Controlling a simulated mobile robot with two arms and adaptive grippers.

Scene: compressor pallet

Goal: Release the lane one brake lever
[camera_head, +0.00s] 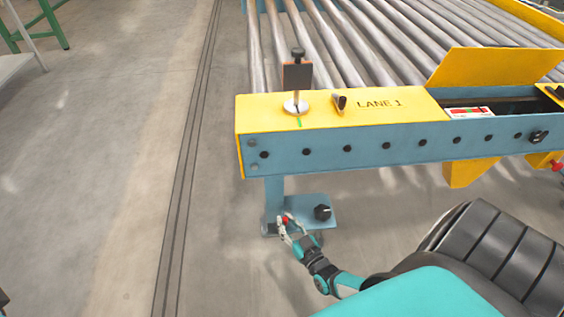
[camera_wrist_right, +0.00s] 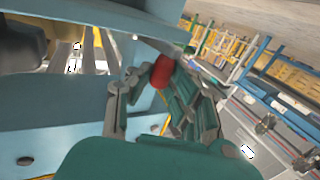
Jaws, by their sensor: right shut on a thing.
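The lane one conveyor end has a yellow top plate marked LANE 1 (camera_head: 340,108) over a blue side beam (camera_head: 390,145). My right gripper (camera_head: 287,222) is low in front of this beam, beside a blue bracket plate (camera_head: 305,208). It is shut on a red knob (camera_head: 285,219). In the right wrist view the red knob (camera_wrist_right: 162,70) sits between the fingers, close to blue metal. The lever shaft under the knob is hidden, so I cannot tell its angle. My left gripper is not in view.
An upright black-topped post (camera_head: 298,75) stands on a round disc beside a green mark on the top plate. A black knob (camera_head: 322,212) sits on the bracket plate. Metal rollers (camera_head: 350,40) run behind.

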